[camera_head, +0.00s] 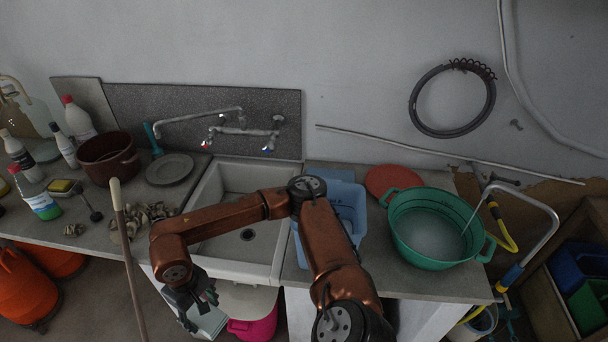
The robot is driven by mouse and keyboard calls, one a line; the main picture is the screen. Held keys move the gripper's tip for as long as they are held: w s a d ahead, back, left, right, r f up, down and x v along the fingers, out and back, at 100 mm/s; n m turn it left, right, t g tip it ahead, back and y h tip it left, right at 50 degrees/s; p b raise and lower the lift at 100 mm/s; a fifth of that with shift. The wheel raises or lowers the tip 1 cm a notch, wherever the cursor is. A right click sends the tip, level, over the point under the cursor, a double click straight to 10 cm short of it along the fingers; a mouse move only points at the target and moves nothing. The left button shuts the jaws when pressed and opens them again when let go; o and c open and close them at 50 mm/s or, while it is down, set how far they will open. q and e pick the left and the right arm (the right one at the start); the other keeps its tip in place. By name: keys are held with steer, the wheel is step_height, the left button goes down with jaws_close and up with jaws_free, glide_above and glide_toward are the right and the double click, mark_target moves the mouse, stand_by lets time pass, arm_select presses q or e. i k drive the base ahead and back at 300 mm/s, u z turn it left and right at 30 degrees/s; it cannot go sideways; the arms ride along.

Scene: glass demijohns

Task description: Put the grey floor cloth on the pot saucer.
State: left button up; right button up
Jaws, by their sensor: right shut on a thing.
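My right gripper (194,302) hangs at the lower left, in front of the counter's front edge and below its top. It is shut on a pale grey, flat-sided thing (208,319), which looks like the folded grey floor cloth; the fingers hide part of it. The round orange-red disc (393,180) at the back of the right counter looks like the pot saucer. It lies flat, its top looks bare, and the green tub covers its front right edge. The gripper is far to the left of it. My left gripper is not in view.
A green tub (432,228) and a blue basin (346,205) flank the saucer's front. The white sink (225,185) with taps is mid-counter. A grey plate (170,168), pot (108,158) and bottles stand left. A wooden handle (128,255) rises beside the gripper.

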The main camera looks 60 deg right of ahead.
mark_target(394, 185)
steer(key=u, duration=0.25)
steer(key=k, duration=1.2)
steer(key=z, duration=0.7)
